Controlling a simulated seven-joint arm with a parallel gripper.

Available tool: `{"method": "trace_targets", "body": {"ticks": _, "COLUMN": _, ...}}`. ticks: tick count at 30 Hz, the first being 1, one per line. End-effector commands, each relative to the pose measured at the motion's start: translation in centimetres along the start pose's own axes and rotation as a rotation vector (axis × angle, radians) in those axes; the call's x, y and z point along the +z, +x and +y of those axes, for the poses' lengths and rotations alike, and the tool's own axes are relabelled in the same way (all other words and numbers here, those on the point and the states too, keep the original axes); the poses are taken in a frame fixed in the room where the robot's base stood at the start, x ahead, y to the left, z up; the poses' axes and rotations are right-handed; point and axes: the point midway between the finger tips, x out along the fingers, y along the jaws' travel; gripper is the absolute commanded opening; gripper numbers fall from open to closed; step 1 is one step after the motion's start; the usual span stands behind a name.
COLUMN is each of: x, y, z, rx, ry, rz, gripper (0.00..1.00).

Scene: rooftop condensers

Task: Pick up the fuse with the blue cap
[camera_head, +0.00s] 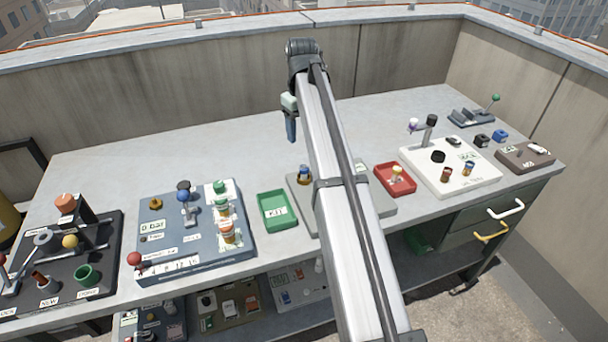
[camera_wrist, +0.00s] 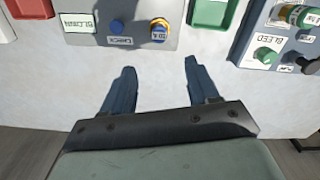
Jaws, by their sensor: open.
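A small fuse (camera_head: 305,173) with blue and brass colouring stands on the grey plate (camera_head: 300,204), beside my arm in the head view. In the wrist view a fuse with a brass ring and a dark blue and white labelled top (camera_wrist: 159,30) stands on this plate (camera_wrist: 190,39), just beyond my fingertips. Another small fuse with some blue (camera_head: 468,168) stands on the white board at the right. My gripper (camera_wrist: 160,66) is open and empty, with bare table between its fingers. In the head view my gripper (camera_head: 291,128) hangs behind the plate; my arm hides part of the plate.
A green tray (camera_head: 263,222) and a red tray (camera_head: 381,188) flank the plate. A blue-grey panel (camera_head: 168,256) is at left, a white board (camera_head: 480,186) at right. A blue button (camera_wrist: 116,26) sits near the fuse. The table behind the plate is clear.

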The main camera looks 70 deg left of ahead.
Motion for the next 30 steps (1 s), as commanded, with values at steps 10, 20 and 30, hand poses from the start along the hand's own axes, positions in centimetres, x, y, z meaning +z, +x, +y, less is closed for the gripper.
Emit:
{"method": "trace_targets", "body": {"ticks": 10, "x": 0.2, "y": 5.7, "z": 0.0, "rx": -0.001, "ry": 0.000, "rz": -0.002, "gripper": 0.60}}
{"method": "trace_targets", "body": {"ticks": 20, "x": 0.3, "y": 8.0, "z": 0.0, "rx": -0.001, "ry": 0.000, "rz": 0.000, "gripper": 0.60}}
{"method": "trace_targets", "body": {"ticks": 30, "x": 0.8, "y": 12.0, "z": 0.0, "rx": -0.001, "ry": 0.000, "rz": -0.001, "gripper": 0.60}}
